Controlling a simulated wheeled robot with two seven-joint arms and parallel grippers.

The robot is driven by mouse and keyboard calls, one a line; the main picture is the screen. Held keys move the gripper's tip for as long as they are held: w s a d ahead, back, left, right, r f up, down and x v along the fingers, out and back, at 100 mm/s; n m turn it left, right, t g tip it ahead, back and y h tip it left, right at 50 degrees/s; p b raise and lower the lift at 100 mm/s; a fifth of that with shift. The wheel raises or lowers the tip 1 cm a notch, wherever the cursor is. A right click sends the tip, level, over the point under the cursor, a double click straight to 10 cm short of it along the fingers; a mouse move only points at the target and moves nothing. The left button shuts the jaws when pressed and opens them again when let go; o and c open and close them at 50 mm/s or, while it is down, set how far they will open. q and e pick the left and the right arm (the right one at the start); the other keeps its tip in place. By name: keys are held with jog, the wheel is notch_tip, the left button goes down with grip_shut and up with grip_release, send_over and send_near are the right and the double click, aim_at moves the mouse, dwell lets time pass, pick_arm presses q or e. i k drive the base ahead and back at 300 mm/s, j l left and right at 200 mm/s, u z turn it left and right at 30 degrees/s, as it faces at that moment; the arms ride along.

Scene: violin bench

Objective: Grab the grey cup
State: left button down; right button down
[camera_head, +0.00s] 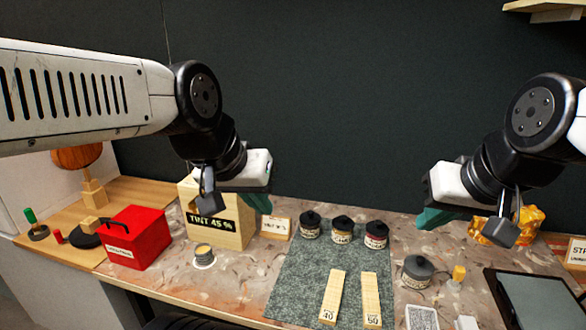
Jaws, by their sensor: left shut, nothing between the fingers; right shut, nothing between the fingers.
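No plain open grey cup stands out clearly. A grey round pot with a dark lid and a pale label (418,271) stands at the right of the bench, beside the mat. A small pale cup with a yellowish top (203,256) stands in front of the wooden box; I cannot tell which is meant. My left gripper (259,204) is shut and empty, in the air over the wooden box. My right gripper (433,218) is shut and empty, in the air above and behind the grey pot. Neither gripper touches a pot or cup.
A red box (136,238) and a "TINT 45 %" wooden box (216,222) stand left. A speckled mat (290,287) bears three dark-lidded jars and two wooden strips (333,298). A dark tray (540,302) and a crumpled gold object (487,232) are right.

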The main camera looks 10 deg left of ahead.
aim_at(203, 251)
jog(key=u, duration=1.25)
jog(key=i+j+z, duration=0.15)
jog(key=j, duration=0.55)
jog(key=j+z, duration=0.1)
jog(key=j, duration=0.65)
